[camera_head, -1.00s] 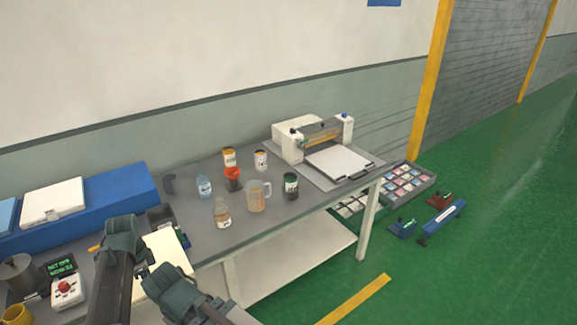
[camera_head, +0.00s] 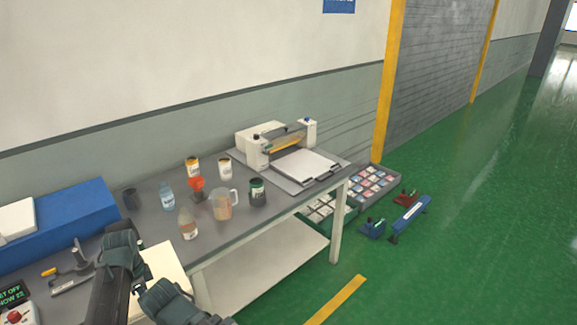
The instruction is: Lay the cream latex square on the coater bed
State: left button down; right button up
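The cream latex square (camera_head: 168,262) is at the lower left of the head view, flat and tilted, above the bench's front edge. My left gripper (camera_head: 138,267) is at its left edge and my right gripper (camera_head: 146,285) at its near edge. Both appear shut on the square, though the fingertips are small and partly hidden. The coater (camera_head: 272,140) stands at the bench's far right end. Its white bed (camera_head: 303,165) faces forward and looks bare, well away from the square.
A glass bottle (camera_head: 187,224), measuring jug (camera_head: 222,206), dark jar (camera_head: 258,193), red-topped item (camera_head: 197,188) and other containers stand on the bench (camera_head: 262,213) between the square and coater. A blue box (camera_head: 75,218) is at left. Sample trays (camera_head: 371,181) and tools (camera_head: 408,215) are on the floor.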

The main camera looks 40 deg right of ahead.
aim_at(304, 163)
jog(key=l+z, duration=0.25)
jog(key=i+l+z, duration=0.15)
jog(key=l+z, duration=0.15)
jog(key=i+l+z, duration=0.35)
jog(key=l+z, duration=0.15)
jog(key=z, duration=0.2)
jog(key=i+l+z, duration=0.15)
jog(key=z, duration=0.25)
jog(key=i+l+z, duration=0.15)
jog(key=z, duration=0.3)
jog(key=i+l+z, duration=0.1)
jog(key=i+z, duration=0.15)
jog(key=i, duration=0.3)
jog(key=i+l+u, duration=0.1)
jog(key=i+u, duration=0.3)
jog(key=i+l+u, duration=0.15)
jog(key=u, duration=0.25)
jog(key=i+l+u, duration=0.65)
jog(key=u, duration=0.15)
jog(key=i+l+u, duration=0.15)
jog(key=l+u, duration=0.3)
